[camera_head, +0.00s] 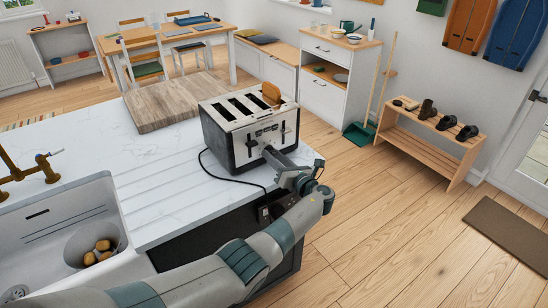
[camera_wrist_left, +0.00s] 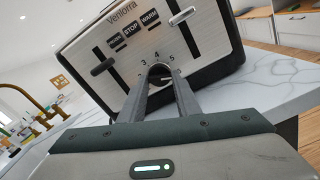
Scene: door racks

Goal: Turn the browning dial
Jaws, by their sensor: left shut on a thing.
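The steel-and-black toaster (camera_head: 238,153) stands on the white marble counter near its right end, with a browned bread slice (camera_head: 271,93) showing in one slot. My right gripper is out of view.
A wooden board (camera_head: 170,103) lies behind the toaster. The black power cord (camera_head: 215,172) loops over the counter to its front side. A sink (camera_head: 62,235) with potatoes in a colander is at left. Open wooden floor (camera_head: 370,200) lies to the right.

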